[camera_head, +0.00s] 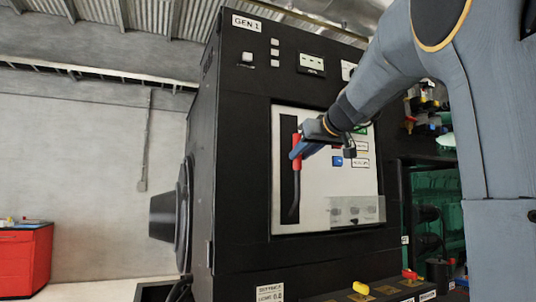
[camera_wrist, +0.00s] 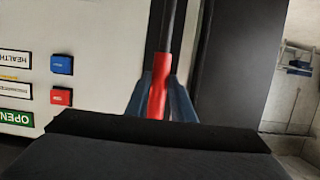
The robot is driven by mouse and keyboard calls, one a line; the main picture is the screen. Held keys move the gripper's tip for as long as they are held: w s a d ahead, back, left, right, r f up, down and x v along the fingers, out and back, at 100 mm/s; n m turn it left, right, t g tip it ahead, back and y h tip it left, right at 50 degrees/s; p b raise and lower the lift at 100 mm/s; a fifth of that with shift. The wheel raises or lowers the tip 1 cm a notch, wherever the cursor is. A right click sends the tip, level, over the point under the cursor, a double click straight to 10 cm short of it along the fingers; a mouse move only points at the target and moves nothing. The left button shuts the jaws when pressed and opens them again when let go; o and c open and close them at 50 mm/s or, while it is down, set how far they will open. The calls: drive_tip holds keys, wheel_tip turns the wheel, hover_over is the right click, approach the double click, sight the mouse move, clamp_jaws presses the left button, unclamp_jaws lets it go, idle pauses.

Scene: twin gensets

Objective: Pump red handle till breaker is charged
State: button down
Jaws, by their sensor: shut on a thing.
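The red handle (camera_head: 296,149) is the grip of a dark lever in the slot at the left of the breaker's pale front panel (camera_head: 318,180). The lever runs down from the red grip to the lower part of the slot. My gripper (camera_head: 298,152) is shut around the red grip. In the wrist view the blue fingers (camera_wrist: 161,100) stand on both sides of the red handle (camera_wrist: 158,92). A blue button (camera_wrist: 62,64) and a red button (camera_wrist: 61,97) show on the panel. The charge indicator is not readable.
The panel sits in a black cabinet labelled GEN 1 (camera_head: 247,23). A clear cover (camera_head: 355,211) is at the panel's lower right. A red tool cabinet (camera_head: 24,260) stands far left.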

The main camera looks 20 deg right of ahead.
drive_tip(key=shift+r, duration=0.1)
drive_tip(key=s+b, duration=0.1)
drive_tip(key=s+f+b, duration=0.2)
drive_tip(key=s+b, duration=0.1)
drive_tip(key=shift+d, duration=0.15)
drive_tip(key=s+f+b, duration=0.8)
drive_tip(key=s+b, duration=0.1)
drive_tip(key=b, duration=1)
drive_tip(key=shift+f+b, duration=0.25)
drive_tip(key=shift+b, duration=0.1)
drive_tip(key=shift+d, duration=0.1)
